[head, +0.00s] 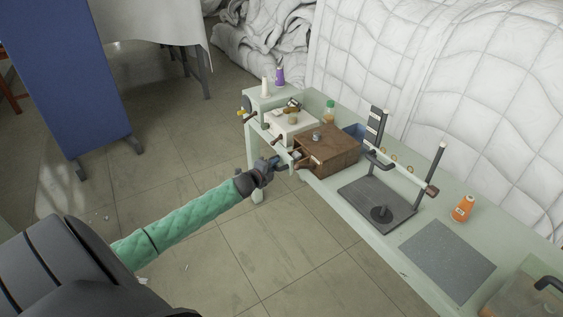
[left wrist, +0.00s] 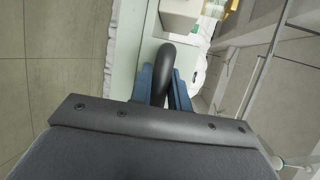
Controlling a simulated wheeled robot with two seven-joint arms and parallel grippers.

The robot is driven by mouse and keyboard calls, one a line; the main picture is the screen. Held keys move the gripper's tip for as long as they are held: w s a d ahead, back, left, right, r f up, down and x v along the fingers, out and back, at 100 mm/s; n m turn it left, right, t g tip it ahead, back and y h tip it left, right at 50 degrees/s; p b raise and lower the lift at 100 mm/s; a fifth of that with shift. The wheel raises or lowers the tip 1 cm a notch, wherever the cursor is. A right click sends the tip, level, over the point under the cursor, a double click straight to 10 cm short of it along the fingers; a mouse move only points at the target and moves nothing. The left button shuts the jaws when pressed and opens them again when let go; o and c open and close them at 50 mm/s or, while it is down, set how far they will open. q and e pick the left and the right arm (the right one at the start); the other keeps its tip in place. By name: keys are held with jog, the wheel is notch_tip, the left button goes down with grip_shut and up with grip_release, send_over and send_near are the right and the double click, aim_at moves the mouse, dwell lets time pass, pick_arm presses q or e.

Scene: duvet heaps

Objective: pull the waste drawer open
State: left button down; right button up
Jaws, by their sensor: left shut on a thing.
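A brown wooden box (head: 332,147) stands on the pale green bench, with an open space at its front left; I take this to be the waste drawer's housing, but cannot be sure. My left gripper (head: 277,162) is at the bench's near edge, just left of the box. In the left wrist view its blue fingers (left wrist: 165,90) are shut on a dark curved handle (left wrist: 167,62). The handle passes between both fingers. The drawer's front is mostly hidden behind the gripper in the head view, and how far it stands out cannot be told. My right gripper is out of view.
The bench (head: 352,215) holds a white box (head: 290,124), a dark stand (head: 378,205), an orange bottle (head: 463,208) and a grey mat (head: 447,260). White quilted bedding (head: 440,90) rises behind. A blue panel (head: 62,75) stands left.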

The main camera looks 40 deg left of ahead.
pick_arm(q)
jog(key=shift+s+a, duration=0.15)
jog(key=shift+s, duration=0.25)
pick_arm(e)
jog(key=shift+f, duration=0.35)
pick_arm(q)
jog(key=c, duration=1.5)
grip_release()
jog(key=shift+c, duration=0.2)
jog(key=shift+o, duration=1.1)
jog(key=shift+f, duration=0.1)
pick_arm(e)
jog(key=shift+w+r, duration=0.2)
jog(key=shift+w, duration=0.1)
pick_arm(q)
jog(key=s+r+b, duration=0.1)
jog(key=s+b, duration=0.1)
jog(key=s, duration=0.5)
jog(key=shift+s+r, duration=0.25)
jog(key=shift+s, duration=0.05)
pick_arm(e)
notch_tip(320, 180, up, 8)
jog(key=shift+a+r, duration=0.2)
